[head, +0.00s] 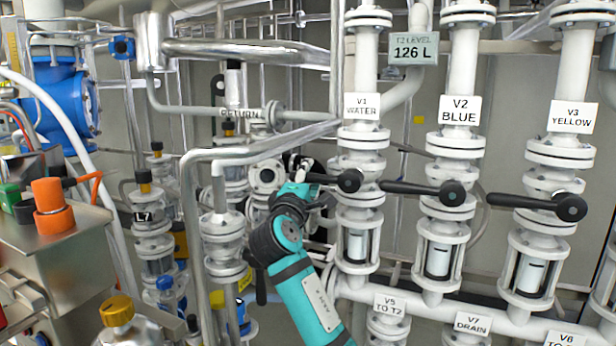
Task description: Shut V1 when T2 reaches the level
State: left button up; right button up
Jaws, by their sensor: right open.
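The V1 valve has a white label (362,106) reading "V1 WATER". Its black lever (338,181) points left from the round hub, like the V2 and V3 levers. The T2 level display (413,49) reads 126 L. My right gripper (304,172), on a teal arm from below, is at the left end of the V1 lever. It is open; its fingers are small and partly hidden, and I cannot tell whether they touch the lever. My left gripper is not in view.
The V2 lever (425,190) and V3 lever (525,203) stand close on the right. V5 (390,304) and V7 (473,323) labels are below. A silver pipe (265,146) crosses left of my gripper.

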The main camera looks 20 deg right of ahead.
jog(key=v, duration=1.1)
